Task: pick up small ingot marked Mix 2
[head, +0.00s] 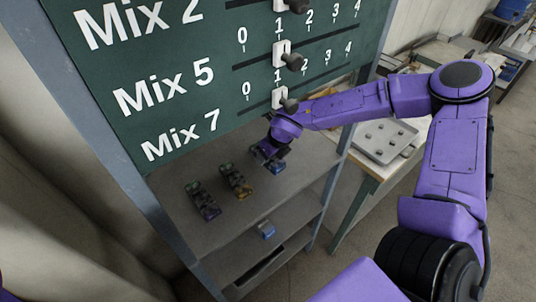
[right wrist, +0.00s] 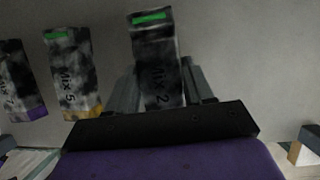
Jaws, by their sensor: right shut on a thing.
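The small ingot marked Mix 2 (right wrist: 157,72) is dark and mottled grey with a green strip at its far end. It lies between the two fingers of my right gripper (right wrist: 157,88), which is shut on it. In the head view the right gripper (head: 271,158) is over the upper shelf, at the right end of the ingot row. Part of the Mix 2 ingot (head: 268,166) shows blue below it, the rest hidden by the gripper. Whether the ingot touches the shelf I cannot tell. My left gripper is out of view.
The Mix 5 ingot (head: 236,181), with a yellow end, and the Mix 7 ingot (head: 203,201), with a purple end, lie left of the gripper on the shelf (head: 190,165). A green slider board (head: 200,60) rises above.

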